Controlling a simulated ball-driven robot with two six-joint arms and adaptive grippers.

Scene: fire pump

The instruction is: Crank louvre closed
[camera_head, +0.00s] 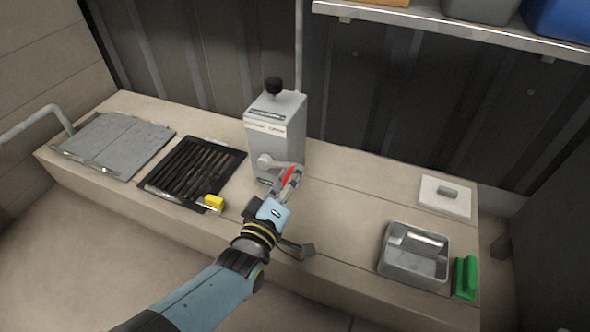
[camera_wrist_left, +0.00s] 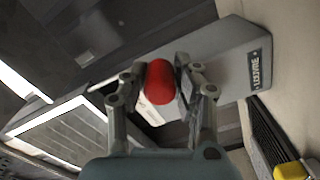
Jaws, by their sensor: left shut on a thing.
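A grey crank box (camera_head: 268,130) stands on the bench, with a black knob (camera_head: 274,86) on top. Its crank hub (camera_head: 265,161) is on the front face, and the arm reaches right to a red handle knob (camera_head: 288,174). My left gripper (camera_head: 289,180) is shut on the red knob. In the left wrist view the red knob (camera_wrist_left: 158,82) sits between both fingers, in front of the box, which carries a LOUVRE label (camera_wrist_left: 255,70). My right gripper is not in view.
A yellow piece (camera_head: 213,202) sits at the louvre's front right corner. A grey hinged panel (camera_head: 115,143) is at far left. A metal tray (camera_head: 414,255), a green block (camera_head: 466,278) and a white plate (camera_head: 445,196) are at right. The bench between box and tray is clear.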

